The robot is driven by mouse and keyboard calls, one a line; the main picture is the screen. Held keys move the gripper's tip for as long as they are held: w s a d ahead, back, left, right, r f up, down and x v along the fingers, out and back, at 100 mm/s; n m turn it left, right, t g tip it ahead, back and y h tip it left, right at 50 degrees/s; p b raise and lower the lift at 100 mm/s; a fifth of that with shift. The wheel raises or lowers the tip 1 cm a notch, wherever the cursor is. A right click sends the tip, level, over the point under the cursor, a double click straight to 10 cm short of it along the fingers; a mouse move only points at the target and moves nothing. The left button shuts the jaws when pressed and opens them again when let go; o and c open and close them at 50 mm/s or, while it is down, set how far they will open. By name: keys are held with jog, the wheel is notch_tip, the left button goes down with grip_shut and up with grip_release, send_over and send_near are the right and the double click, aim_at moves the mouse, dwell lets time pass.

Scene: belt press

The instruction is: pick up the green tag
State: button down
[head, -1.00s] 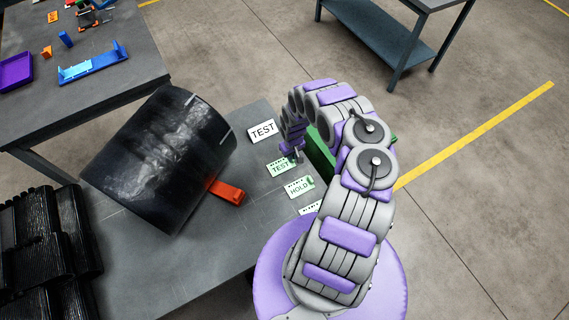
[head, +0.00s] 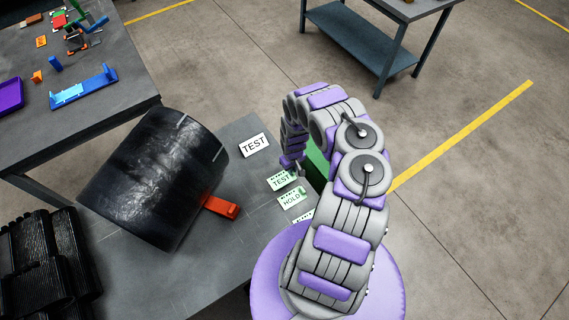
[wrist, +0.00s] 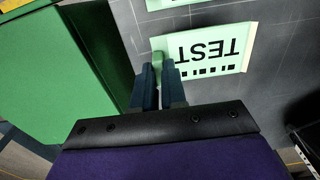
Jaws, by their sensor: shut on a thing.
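The green tag is a pale green card printed TEST (head: 281,181), near the right edge of the grey bench. In the wrist view the card (wrist: 212,50) reads upside down and has a small green raised tab on its left end. My gripper (wrist: 160,68) has its dark fingers closed on that tab. In the head view my gripper (head: 298,171) is at the tag's upper right corner, partly covered by my own arm. I cannot tell whether the tag is clear of the bench surface.
A similar HOLD tag (head: 291,199) lies just below, with another partly hidden under it. A white TEST sign (head: 254,145) lies above. A green box (head: 317,168) stands close at the right. A large black roll (head: 152,180) with a red wedge (head: 221,207) fills the bench's left.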

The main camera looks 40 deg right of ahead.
jog(key=s+d+p, duration=0.1)
jog(key=s, duration=0.2)
jog(key=s+d+p, duration=0.1)
jog(key=s+d, duration=0.1)
jog(key=s, duration=0.2)
jog(key=s+d+r+p, duration=0.1)
jog(key=s+p, duration=0.1)
jog(key=s, duration=0.1)
jog(key=shift+s+d, duration=0.2)
jog(key=shift+s, duration=0.15)
jog(key=shift+w, duration=0.1)
